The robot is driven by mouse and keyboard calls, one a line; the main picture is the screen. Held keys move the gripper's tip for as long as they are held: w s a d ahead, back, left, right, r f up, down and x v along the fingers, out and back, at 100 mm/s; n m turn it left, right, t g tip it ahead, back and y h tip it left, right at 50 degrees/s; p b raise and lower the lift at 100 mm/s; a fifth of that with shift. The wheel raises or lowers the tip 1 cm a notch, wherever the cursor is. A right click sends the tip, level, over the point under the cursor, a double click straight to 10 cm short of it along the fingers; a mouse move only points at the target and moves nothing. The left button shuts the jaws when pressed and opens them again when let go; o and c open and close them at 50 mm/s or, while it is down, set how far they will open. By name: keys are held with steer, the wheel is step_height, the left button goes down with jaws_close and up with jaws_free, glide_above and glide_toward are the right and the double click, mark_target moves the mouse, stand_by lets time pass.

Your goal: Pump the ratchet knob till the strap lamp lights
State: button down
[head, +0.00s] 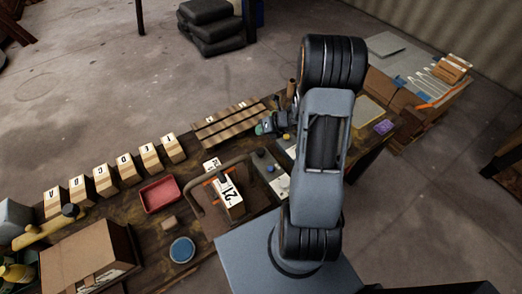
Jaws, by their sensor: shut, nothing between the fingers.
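A dark box with a curved bar and a white card (230,192) marked with numbers stands at the middle of the bench, with a short orange piece beside the card. I cannot tell which of these is the ratchet knob or the strap lamp, or whether a lamp is lit. My arm stands over the right part of the bench and covers part of it.
A row of lettered wooden blocks (127,168) lines the far left edge. A red tray (159,194), a blue round dish (182,250) and a cardboard box (88,258) lie nearer. A slatted wooden rack (229,124) is at the back. A side table with tools is at right.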

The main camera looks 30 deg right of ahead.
mark_target(259, 149)
steer(key=shift+f+b, duration=3.8)
steer(key=shift+f, duration=0.55)
steer(key=shift+f, duration=0.2)
steer(key=shift+f+b, duration=0.25)
steer(key=shift+b, duration=0.1)
steer(key=shift+f+b, duration=1)
steer(key=shift+f, duration=0.25)
steer(key=shift+r, duration=0.15)
steer(key=shift+r+p, duration=1.6)
steer(key=shift+r+p, duration=2.25)
steer(key=shift+r, duration=0.2)
